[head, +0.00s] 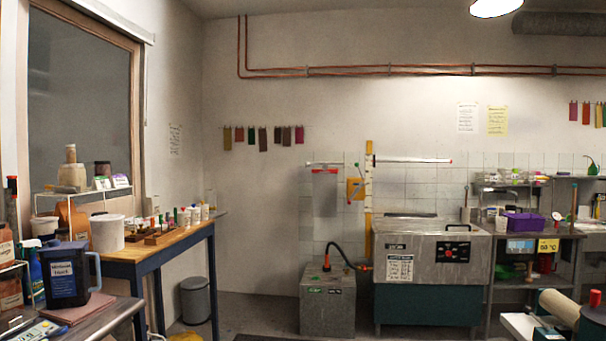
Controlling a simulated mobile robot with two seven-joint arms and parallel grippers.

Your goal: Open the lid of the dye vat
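A large steel vat-like unit (426,282) stands against the tiled back wall, right of centre. I take it to be the dye vat. Its front has a black control panel (453,252) with a red button, and a white label sheet (400,268). Neither of my grippers is in view.
A smaller steel box (327,302) with a black hose stands left of the vat. A blue-framed wooden table (160,252) with jars is at left, and a grey bin (195,299) beside it. A steel counter (553,230) is at right. Floor between table and steel box is mostly clear.

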